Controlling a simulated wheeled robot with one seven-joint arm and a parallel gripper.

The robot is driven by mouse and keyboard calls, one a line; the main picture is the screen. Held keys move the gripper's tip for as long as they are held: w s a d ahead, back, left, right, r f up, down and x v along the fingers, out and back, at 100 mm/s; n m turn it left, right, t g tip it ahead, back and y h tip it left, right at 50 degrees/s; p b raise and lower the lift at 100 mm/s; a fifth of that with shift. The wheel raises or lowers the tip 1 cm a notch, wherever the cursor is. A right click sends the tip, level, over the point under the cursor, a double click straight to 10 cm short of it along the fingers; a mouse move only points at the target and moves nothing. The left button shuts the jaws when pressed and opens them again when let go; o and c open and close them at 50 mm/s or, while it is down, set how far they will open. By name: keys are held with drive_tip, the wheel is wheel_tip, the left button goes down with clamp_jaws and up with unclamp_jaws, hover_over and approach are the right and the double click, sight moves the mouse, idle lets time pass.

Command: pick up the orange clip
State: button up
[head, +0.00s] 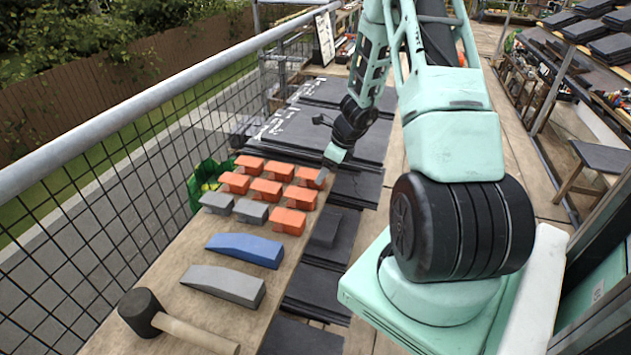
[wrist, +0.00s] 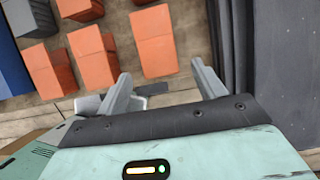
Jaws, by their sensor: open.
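Several orange clips stand in rows on a wooden board in the head view. The one at the right end of the back row (head: 311,177) is nearest my gripper (head: 326,168). In the wrist view, an orange clip (wrist: 157,45) shows just beyond and between the two fingertips of my gripper (wrist: 160,74). The fingers are apart and nothing is held between them. More orange clips (wrist: 94,52) lie to the left in that view. I cannot tell the height gap between the fingertips and the clip.
Two grey clips (head: 251,211), a blue wedge (head: 245,250), a grey wedge (head: 224,286) and a mallet (head: 145,312) lie on the board (head: 185,245). Dark slates (head: 352,205) lie right of it. A mesh railing (head: 120,180) runs along the left.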

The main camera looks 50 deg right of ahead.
drive_tip(key=x, duration=0.4)
drive_tip(key=shift+s+f, duration=0.1)
drive_tip(key=c, duration=1.3)
wheel_tip(320, 180, up, 10)
drive_tip(key=shift+r+p, duration=0.1)
drive_tip(key=shift+p, duration=0.85)
drive_tip(key=o, duration=0.6)
drive_tip(key=c, duration=0.8)
drive_tip(key=shift+s+d, duration=0.1)
